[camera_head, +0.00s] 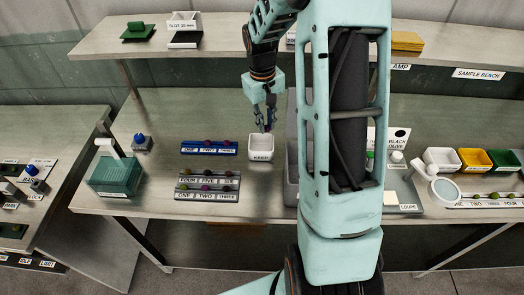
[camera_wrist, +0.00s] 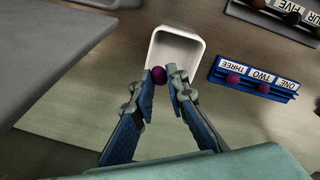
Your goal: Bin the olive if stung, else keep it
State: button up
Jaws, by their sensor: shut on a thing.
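My gripper (camera_head: 264,124) is shut on a dark purple olive (camera_wrist: 158,75), which shows between the fingertips in the wrist view. No sting mark can be made out on it at this size. The white tray labelled KEEP (camera_head: 261,155) stands on the bench directly below my fingertips in the head view. In the wrist view the tray (camera_wrist: 198,62) looks empty, and the olive appears over its near edge. A blue rack (camera_head: 190,151) labelled one, two, three holds two olives, at two and three; place one looks empty.
A grey bin (camera_head: 291,165) stands right of the tray, partly hidden by my arm. Two grey racks (camera_head: 208,196) with olives sit in front. A teal box (camera_head: 114,176) is at left. White, yellow (camera_head: 475,160) and green trays and a magnifier (camera_head: 445,190) are at right. A shelf runs above.

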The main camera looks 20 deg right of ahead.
notch_tip(320, 180, down, 4)
jog(key=shift+f+b, duration=0.15)
jog(key=shift+b, duration=1.05)
jog(key=o, duration=0.8)
jog(key=r, duration=1.2)
jog(key=shift+a+r, duration=0.1)
jog(key=shift+a, duration=0.3)
